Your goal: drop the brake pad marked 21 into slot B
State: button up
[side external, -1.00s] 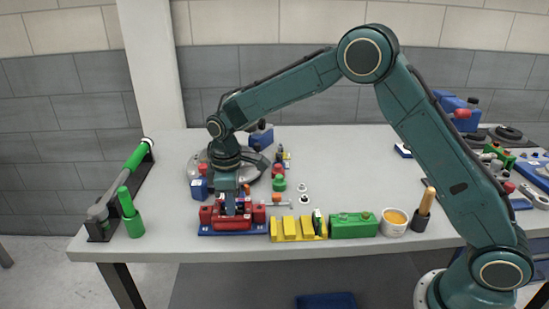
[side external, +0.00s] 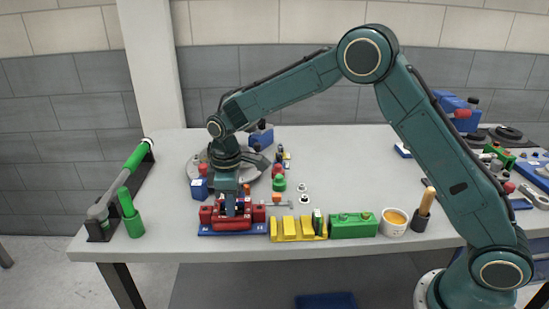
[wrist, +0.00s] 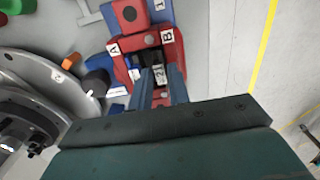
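The red fixture (wrist: 122,67) has white labels A on its left and B on its right in the wrist view. The red fixture (side external: 232,223) stands on a blue base near the table's front edge in the side view. The brake pad marked 21 (wrist: 159,74) is dark with a white label and sits between my fingertips, nearer the B side. My gripper (wrist: 161,79) appears shut on it and points down into the fixture. In the side view my gripper (side external: 231,211) is at the fixture's top. The pad's lower end and slot B's inside are hidden.
A yellow block rack (side external: 291,229) and a green block (side external: 352,226) stand to the right of the fixture. A blue block (side external: 199,188) and a grey round disc part (wrist: 60,80) lie behind it. A green-handled tool (side external: 136,156) lies at the left edge.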

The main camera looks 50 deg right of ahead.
jog(key=shift+r, duration=0.1)
jog(key=shift+r, duration=1.4)
jog(key=o, duration=0.5)
jog(key=shift+o, duration=0.2)
jog(key=shift+r, duration=0.15)
jog(key=shift+r, duration=2.1)
